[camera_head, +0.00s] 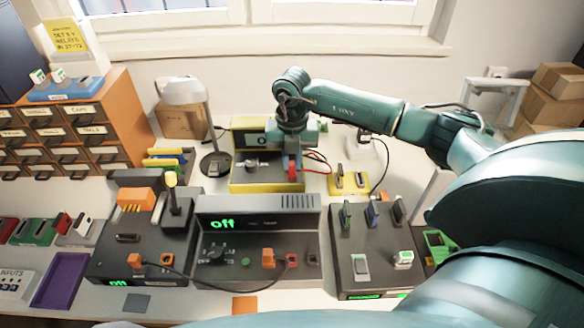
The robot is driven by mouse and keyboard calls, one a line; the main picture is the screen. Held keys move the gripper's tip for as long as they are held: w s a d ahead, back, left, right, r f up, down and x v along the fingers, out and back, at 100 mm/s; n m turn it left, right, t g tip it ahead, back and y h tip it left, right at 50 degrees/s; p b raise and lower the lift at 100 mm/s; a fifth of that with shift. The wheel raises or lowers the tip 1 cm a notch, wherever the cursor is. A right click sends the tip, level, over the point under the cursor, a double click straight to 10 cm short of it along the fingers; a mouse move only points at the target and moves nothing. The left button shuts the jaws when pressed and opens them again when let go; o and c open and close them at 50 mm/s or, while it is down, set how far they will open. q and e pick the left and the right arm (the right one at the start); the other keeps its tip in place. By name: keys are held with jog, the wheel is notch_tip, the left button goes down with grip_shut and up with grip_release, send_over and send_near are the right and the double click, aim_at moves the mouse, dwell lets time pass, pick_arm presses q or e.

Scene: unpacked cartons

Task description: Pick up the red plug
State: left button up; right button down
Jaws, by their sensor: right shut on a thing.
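The gripper is shut on the red plug (292,173), which shows just below the fingers. Red and dark leads run off to the right of it. Whether the plug is still seated in the device or clear of it cannot be told. The fingers partly hide the plug's upper end. My left gripper is not in view.
A grey console (258,222) reading "off" stands in front, with a dark switch box (378,268) right and another device (128,262) left. A lamp (215,165) stands left of the yellow-framed device. Drawers (108,110) fill the left; cartons (555,100) stand right.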

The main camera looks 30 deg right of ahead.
aim_at(292, 164)
dwell(0.4)
pick_arm(q)
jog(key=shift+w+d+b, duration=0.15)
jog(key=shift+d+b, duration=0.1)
jog(key=shift+b, duration=0.4)
pick_arm(e)
notch_tip(292, 164, up, 10)
